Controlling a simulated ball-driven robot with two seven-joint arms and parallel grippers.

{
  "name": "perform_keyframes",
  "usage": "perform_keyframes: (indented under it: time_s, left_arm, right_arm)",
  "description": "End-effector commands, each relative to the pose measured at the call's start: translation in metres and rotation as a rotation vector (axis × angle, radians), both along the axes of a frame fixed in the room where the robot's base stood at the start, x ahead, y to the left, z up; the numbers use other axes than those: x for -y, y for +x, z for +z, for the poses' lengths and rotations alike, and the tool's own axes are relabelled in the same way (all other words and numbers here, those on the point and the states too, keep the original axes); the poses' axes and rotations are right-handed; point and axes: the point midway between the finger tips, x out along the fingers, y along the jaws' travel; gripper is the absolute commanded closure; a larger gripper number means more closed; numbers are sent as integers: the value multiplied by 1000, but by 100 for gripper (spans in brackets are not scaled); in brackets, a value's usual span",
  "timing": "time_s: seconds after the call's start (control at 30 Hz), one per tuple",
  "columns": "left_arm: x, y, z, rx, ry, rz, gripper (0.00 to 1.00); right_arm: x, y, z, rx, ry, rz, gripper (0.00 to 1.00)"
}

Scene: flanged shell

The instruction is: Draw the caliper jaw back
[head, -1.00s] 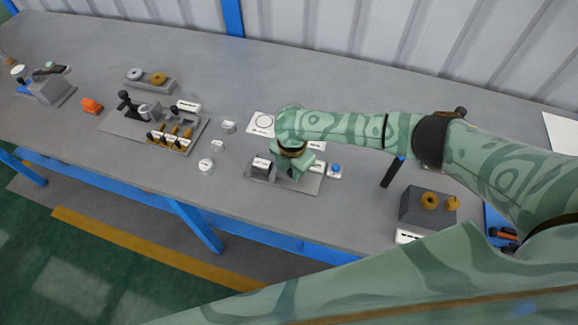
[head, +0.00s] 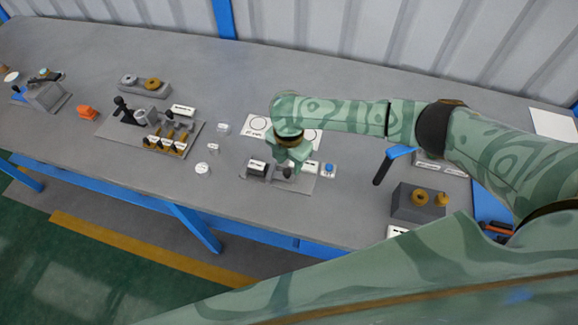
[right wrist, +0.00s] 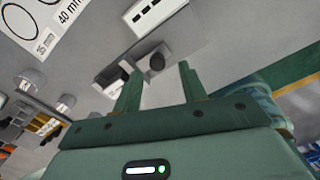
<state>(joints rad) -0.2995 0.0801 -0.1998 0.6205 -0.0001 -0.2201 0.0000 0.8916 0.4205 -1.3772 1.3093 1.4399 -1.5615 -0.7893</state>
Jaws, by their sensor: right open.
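The jaw's exact position is partly hidden by the gripper. My left gripper is not in view.
A blue button (head: 328,168) sits right of the plate. Small clear-sided pieces (head: 201,169) stand to the left. A printed card (head: 256,128) lies behind.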

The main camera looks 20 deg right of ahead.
Motion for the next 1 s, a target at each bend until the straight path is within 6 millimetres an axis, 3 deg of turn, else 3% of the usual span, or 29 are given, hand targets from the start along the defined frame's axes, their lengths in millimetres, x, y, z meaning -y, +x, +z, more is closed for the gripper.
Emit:
perform_keyframes:
  time_s: [0.03,0.2,0.4,0.6,1.0]
  left_arm:
    - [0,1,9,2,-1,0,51]
    - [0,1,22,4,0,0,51]
    - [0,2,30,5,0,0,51]
    - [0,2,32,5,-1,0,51]
    - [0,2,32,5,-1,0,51]
  right_arm:
    - [0,1,19,4,0,1,58]
    - [1,0,65,3,-1,1,58]
    - [1,0,100,1,0,0,58]
    - [2,-1,111,-1,-2,-1,58]
    - [1,-1,110,-2,-1,-1,58]
